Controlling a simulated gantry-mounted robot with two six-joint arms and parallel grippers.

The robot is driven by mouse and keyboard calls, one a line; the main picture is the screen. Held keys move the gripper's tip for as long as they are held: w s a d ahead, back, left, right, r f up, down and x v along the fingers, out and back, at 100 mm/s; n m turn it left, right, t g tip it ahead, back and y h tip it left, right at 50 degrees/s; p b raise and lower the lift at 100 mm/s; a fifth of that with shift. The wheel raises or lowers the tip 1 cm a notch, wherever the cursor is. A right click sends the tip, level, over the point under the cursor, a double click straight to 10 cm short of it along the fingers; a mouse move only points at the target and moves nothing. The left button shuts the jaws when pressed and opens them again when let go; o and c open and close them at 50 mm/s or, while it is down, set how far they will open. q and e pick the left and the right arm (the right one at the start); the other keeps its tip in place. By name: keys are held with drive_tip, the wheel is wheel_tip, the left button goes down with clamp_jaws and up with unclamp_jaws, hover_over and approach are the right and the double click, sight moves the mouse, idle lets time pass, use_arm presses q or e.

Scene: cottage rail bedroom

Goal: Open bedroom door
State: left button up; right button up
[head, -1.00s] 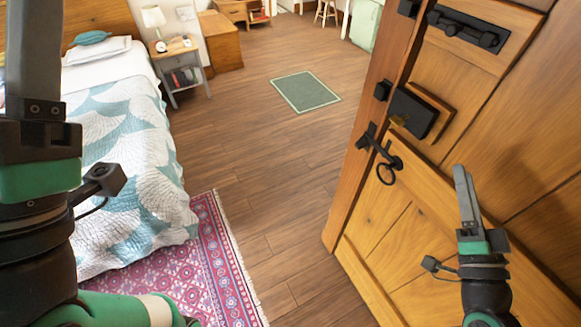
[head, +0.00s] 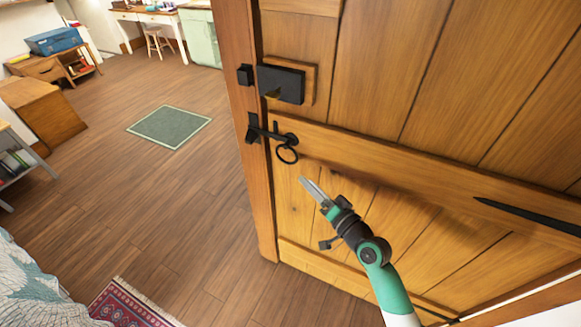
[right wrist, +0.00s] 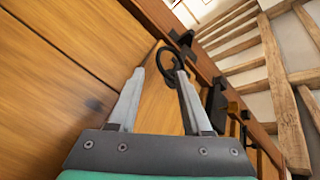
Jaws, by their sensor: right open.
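The wooden plank door (head: 400,95) fills the right of the head view. Its black latch bar (head: 266,133) reaches toward a catch on the wooden post at left, and a black ring handle (head: 287,153) hangs from it. A black lock box (head: 281,84) sits above. My right gripper (head: 303,180) is just below and right of the ring, apart from it in the head view. In the right wrist view the open jaws (right wrist: 160,73) point toward the ring (right wrist: 170,62), with nothing seen held. Whether a fingertip touches the ring is unclear. My left gripper is not in view.
The wooden post (head: 247,170) stands beside the door's latch side. Open wooden floor (head: 165,205) lies to the left, with a green mat (head: 170,126). A bed corner (head: 30,285) and a red patterned rug (head: 128,305) are at lower left.

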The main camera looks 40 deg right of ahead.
drive_tip(key=w+d+b, duration=0.1)
drive_tip(key=w, duration=0.8)
drive_tip(key=shift+d+b, duration=0.15)
drive_tip(key=shift+b, duration=0.15)
drive_tip(key=shift+w, duration=0.1)
clamp_jaws()
idle(0.7)
